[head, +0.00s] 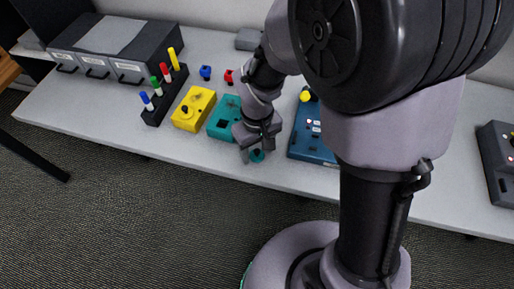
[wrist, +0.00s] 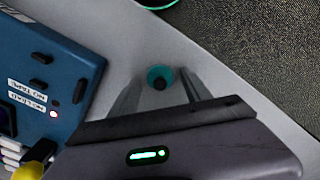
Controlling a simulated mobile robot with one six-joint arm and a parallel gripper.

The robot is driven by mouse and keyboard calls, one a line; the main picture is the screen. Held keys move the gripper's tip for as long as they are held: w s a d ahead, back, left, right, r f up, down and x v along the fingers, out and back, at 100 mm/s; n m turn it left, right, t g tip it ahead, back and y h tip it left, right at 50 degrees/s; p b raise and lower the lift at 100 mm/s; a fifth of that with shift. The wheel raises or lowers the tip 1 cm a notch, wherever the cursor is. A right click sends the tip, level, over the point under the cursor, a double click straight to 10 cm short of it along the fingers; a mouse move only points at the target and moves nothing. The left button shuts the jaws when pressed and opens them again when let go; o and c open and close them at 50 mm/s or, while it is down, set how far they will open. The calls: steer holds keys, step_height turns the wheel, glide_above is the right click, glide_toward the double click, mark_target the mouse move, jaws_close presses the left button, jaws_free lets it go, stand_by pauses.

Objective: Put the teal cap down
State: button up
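The teal cap (wrist: 160,77) is between the two fingertips of my gripper (wrist: 160,86) in the wrist view, with a dark round part at its middle. In the head view the cap (head: 257,156) shows just below my gripper (head: 258,143), over the front strip of the table. The fingers appear shut on the cap. Whether its underside touches the table cannot be told. The teal box (head: 222,122), with a dark opening on top, stands just left of my gripper and is partly hidden by it.
A yellow box (head: 194,108) and a black rack of coloured pegs (head: 160,101) stand to the left. Blue (head: 205,72) and red (head: 229,77) caps lie behind. A blue device (wrist: 48,70) is close beside my gripper. The table's front edge is near.

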step_height(320, 180, up, 12)
steer(key=p, duration=0.6)
step_height(320, 180, up, 11)
steer(key=m+t+y, duration=0.2)
steer(key=m+t, duration=0.1)
steer(key=m, duration=0.3)
glide_above(257, 151)
steer(key=s+d, duration=0.5)
steer(key=s, duration=0.1)
steer(key=s+d+r+m+t, duration=0.1)
steer(key=s+r+m+t, duration=0.1)
steer(key=s, duration=0.3)
steer(key=shift+s+d+r+m+t, duration=0.15)
steer(key=shift+d+r+m+t, duration=0.25)
steer(key=shift+r+m, duration=0.3)
